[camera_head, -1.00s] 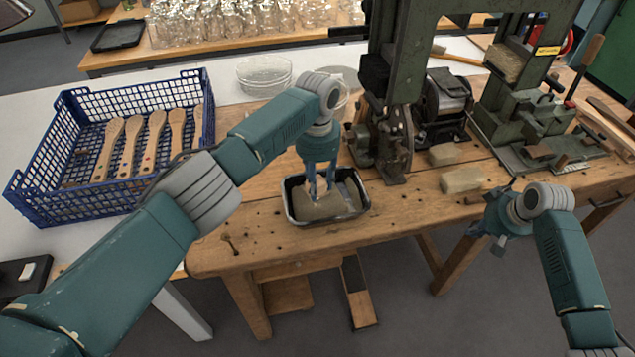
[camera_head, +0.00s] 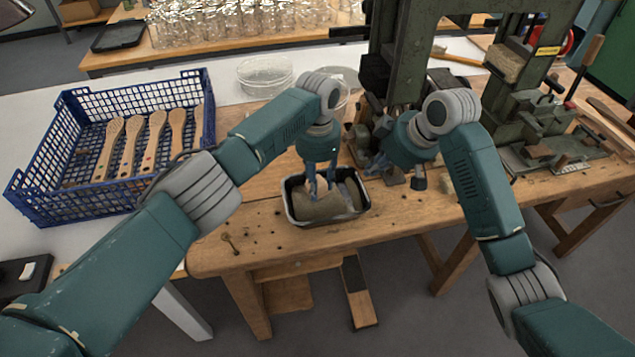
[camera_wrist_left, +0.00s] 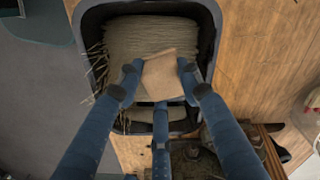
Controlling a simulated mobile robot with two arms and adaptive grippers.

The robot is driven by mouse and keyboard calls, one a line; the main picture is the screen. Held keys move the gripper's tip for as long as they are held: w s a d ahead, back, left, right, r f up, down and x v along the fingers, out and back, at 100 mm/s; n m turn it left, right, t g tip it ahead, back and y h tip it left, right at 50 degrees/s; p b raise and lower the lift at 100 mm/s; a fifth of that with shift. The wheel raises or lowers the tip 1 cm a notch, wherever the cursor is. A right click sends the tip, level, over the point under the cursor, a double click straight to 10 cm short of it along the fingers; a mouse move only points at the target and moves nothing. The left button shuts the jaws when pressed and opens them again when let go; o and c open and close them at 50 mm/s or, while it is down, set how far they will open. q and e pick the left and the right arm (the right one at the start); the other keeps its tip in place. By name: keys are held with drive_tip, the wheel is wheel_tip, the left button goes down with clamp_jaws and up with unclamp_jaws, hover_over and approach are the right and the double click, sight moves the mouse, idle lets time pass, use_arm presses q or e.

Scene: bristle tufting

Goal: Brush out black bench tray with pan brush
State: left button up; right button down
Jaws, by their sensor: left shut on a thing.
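The black bench tray (camera_head: 362,207) sits on the wooden bench, left of the green machine; it also shows in the left wrist view (camera_wrist_left: 214,35). My left gripper (camera_head: 320,190) reaches down into it. In the left wrist view its fingertips (camera_wrist_left: 160,82) are shut on a smooth tan block, which I take as the pan brush (camera_wrist_left: 163,72). A wide ribbed tan mass (camera_wrist_left: 150,38) lies beyond it in the tray, with thin loose strands along the left wall. My right gripper (camera_head: 377,165) hovers just right of the tray, its fingers pointing left; their opening is unclear.
A blue crate (camera_head: 70,205) with several wooden brush handles (camera_head: 130,140) stands left. Green machines (camera_head: 405,50) block the bench behind and right of the tray. Glass dishes (camera_head: 264,75) stand behind. The bench front left of the tray (camera_head: 240,235) is mostly clear.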

drive_tip(key=shift+a+f, duration=0.1)
drive_tip(key=shift+a, duration=0.35)
drive_tip(key=shift+f, duration=0.25)
hover_over(365, 195)
drive_tip(key=shift+f, duration=2.15)
drive_tip(key=shift+f, duration=0.95)
use_arm(q)
drive_tip(key=shift+f, duration=0.95)
